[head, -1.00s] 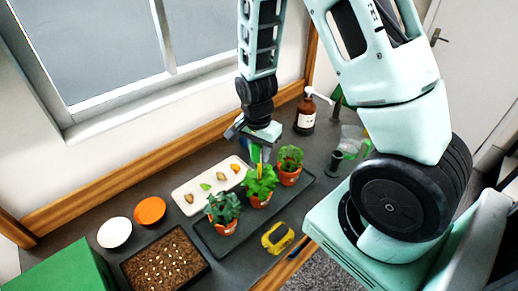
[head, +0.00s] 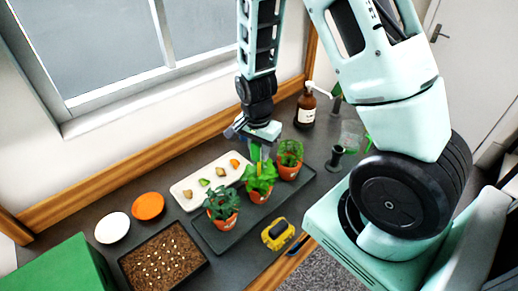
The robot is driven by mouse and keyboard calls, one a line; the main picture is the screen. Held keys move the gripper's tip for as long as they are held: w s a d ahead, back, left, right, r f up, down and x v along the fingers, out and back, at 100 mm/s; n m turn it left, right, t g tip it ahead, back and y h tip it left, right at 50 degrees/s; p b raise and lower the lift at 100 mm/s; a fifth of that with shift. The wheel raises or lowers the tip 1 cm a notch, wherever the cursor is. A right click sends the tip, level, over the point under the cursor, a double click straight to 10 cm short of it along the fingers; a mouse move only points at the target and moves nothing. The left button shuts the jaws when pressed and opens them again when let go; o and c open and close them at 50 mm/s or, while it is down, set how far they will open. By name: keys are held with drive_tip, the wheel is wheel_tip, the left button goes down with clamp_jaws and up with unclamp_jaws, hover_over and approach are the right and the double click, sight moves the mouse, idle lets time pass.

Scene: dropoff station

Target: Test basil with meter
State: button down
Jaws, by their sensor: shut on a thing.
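Three potted plants in terracotta pots stand in a row on a dark tray (head: 226,242). The middle plant has bright green broad leaves and looks like the basil (head: 260,177). My gripper (head: 262,142) is right above it, pointing down, shut on a slim upright thing that looks like the meter (head: 265,153). The meter's lower end goes down among the basil leaves. I cannot tell whether its tip is in the soil, as the leaves hide it. The fingertips are small and partly hidden.
Plants stand close on both sides: a darker one (head: 221,203) and another (head: 290,154). A white tray (head: 186,184) with small items lies behind. A yellow device (head: 277,234) lies near the front edge. A brown bottle (head: 305,108) stands at the back, a seed tray (head: 150,278) front left.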

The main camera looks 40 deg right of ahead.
sight(260, 176)
drive_tip(key=shift+f, duration=0.25)
idle(0.7)
drive_tip(key=shift+f+b, duration=0.35)
drive_tip(key=shift+b, duration=0.05)
drive_tip(key=shift+f, duration=0.25)
drive_tip(key=shift+f+b, duration=0.35)
drive_tip(key=shift+b, duration=0.1)
drive_tip(key=shift+f+b, duration=0.5)
drive_tip(key=shift+f, duration=0.25)
idle(0.9)
drive_tip(key=shift+f+b, duration=0.3)
drive_tip(key=shift+f, duration=0.05)
drive_tip(key=shift+f, duration=0.35)
drive_tip(key=shift+f+b, duration=0.35)
drive_tip(key=shift+b, duration=0.1)
drive_tip(key=shift+f, duration=0.3)
idle(0.5)
